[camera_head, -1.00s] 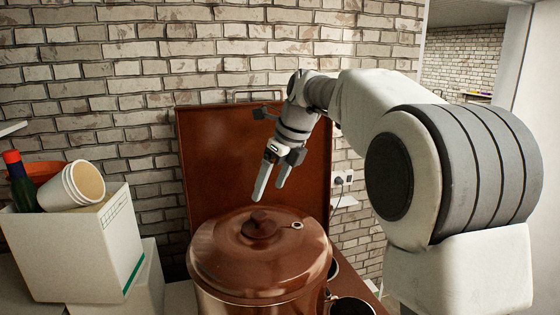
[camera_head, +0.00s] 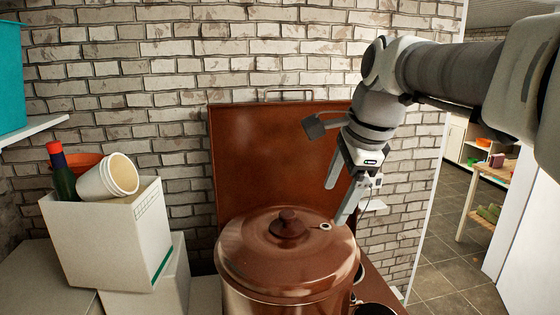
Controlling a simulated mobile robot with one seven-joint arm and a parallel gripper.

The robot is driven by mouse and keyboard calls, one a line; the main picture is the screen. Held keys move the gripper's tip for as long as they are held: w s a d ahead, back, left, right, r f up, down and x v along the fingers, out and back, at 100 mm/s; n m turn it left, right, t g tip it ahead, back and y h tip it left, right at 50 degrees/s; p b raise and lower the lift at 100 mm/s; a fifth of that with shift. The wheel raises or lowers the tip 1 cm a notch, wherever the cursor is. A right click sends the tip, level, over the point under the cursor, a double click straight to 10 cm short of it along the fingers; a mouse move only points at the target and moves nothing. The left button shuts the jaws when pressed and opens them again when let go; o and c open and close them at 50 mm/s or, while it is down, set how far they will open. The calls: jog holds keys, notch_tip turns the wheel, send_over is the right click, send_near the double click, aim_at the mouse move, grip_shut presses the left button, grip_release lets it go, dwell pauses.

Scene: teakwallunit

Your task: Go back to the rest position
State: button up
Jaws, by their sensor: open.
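My gripper (camera_head: 338,200) hangs at the end of my arm, right of the picture's middle. Its two fingers point down and are apart, with nothing between them. It shows above the right rear side of a large copper-brown pot (camera_head: 287,262), in front of a brown upright panel (camera_head: 250,165). The pot's lid is on, with a round knob (camera_head: 288,223) on top. The gripper appears clear of the lid, though the exact gap is hard to tell.
A white box (camera_head: 105,235) holding cups and a bottle (camera_head: 62,178) stands on the left. A brick wall (camera_head: 200,60) is behind. A teal bin (camera_head: 10,80) sits on a shelf at the upper left. Open tiled floor (camera_head: 440,270) shows at the right, by a wooden table (camera_head: 490,175).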

jog(key=s+d+f+n+h, duration=0.1)
jog(key=s+d+f+n, duration=0.1)
jog(key=s+f+n, duration=0.5)
jog(key=s+d+f+n+t+h+b, duration=0.1)
jog(key=s+d+f+n, duration=0.1)
jog(key=s+f+n, duration=0.4)
jog(key=s+n, duration=0.3)
jog(key=s, duration=0.2)
jog(key=shift+f+n, duration=0.3)
jog(key=shift+f, duration=0.1)
jog(key=c, duration=0.6)
jog(key=shift+a, duration=0.2)
